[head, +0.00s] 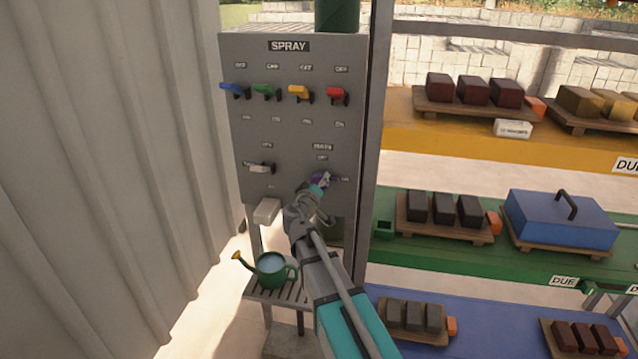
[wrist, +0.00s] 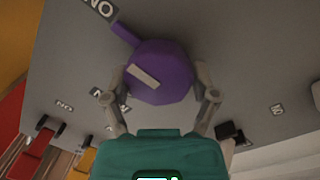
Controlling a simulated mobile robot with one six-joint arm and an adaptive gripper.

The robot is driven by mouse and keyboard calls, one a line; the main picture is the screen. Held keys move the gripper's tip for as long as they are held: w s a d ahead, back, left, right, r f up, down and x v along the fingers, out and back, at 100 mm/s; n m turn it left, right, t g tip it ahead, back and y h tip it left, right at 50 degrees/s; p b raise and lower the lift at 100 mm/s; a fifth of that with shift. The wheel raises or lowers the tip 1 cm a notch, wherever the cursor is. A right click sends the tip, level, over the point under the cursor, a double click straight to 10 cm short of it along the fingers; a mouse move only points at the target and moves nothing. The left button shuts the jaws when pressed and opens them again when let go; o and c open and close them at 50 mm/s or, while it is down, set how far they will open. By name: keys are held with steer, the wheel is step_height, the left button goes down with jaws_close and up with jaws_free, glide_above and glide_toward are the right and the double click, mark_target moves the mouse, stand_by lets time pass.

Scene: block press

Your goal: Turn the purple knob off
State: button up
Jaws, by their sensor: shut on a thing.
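The purple knob (head: 321,179) sits low on the right of the grey SPRAY panel (head: 290,130), under the MAIN label (head: 323,147). My gripper (head: 318,188) reaches it from below and partly covers it in the head view. In the wrist view the knob (wrist: 165,78) is between my two fingers (wrist: 160,86), one on each side, and they are shut on it. Its purple pointer tab (wrist: 124,34) points toward an ON label (wrist: 100,7). A white mark shows on the knob's face. In the head view a small label, probably OFF (head: 321,157), is above the knob.
Blue (head: 233,89), green (head: 265,89), yellow (head: 300,92) and red (head: 337,95) handles line the panel's upper part. A white handle (head: 258,168) is at lower left. A green watering can (head: 271,268) stands below. Shelves with blocks are at right, a corrugated wall at left.

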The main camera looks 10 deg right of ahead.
steer(key=n, duration=0.4)
steer(key=shift+w+f+n+b, duration=0.1)
steer(key=shift+n+b, duration=0.2)
steer(key=shift+b, duration=0.1)
steer(key=n+t, duration=0.1)
steer(key=n, duration=0.3)
steer(key=shift+n+b, duration=0.35)
steer(key=shift+n, duration=0.05)
steer(key=n, duration=0.4)
steer(key=shift+n+y, duration=0.3)
steer(key=shift+n, duration=0.1)
steer(key=n+t, duration=0.1)
steer(key=n, duration=0.3)
steer(key=shift+n+y, duration=0.3)
steer(key=o, duration=1)
steer(key=shift+b, duration=0.3)
steer(key=shift+m, duration=0.5)
